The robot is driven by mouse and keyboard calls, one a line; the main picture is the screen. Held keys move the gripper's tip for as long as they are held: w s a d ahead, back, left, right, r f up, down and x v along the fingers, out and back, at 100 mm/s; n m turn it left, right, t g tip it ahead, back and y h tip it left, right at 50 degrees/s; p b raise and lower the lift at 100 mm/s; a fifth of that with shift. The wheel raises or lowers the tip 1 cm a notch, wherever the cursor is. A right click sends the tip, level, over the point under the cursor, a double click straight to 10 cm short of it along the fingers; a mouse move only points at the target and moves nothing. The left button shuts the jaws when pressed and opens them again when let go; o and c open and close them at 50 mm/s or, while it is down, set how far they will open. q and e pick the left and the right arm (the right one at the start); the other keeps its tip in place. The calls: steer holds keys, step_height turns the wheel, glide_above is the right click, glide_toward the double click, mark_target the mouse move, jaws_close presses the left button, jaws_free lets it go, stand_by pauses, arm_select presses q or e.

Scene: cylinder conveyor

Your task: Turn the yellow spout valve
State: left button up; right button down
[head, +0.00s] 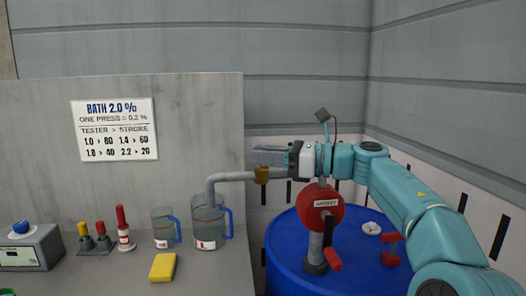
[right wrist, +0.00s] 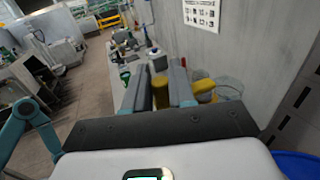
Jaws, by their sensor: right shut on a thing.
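In the right wrist view the two grey fingers (right wrist: 161,91) are closed on a yellow piece of the valve (right wrist: 159,92). The fingers hide part of the valve in both views. My left gripper is not in view.
The red pump head (head: 320,208) and blue drum (head: 290,250) stand below my right arm. Under the spout is a jug with a blue handle (head: 207,228), beside a smaller jug (head: 164,230). A yellow block (head: 162,267) lies in front on the counter.

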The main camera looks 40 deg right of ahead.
steer(key=shift+f, duration=0.1)
steer(key=c, duration=1.1)
jaws_free()
steer(key=shift+w, duration=0.1)
steer(key=b+v, duration=0.1)
steer(key=v, duration=1.5)
steer(key=shift+s+d, duration=0.1)
steer(key=shift+s, duration=0.1)
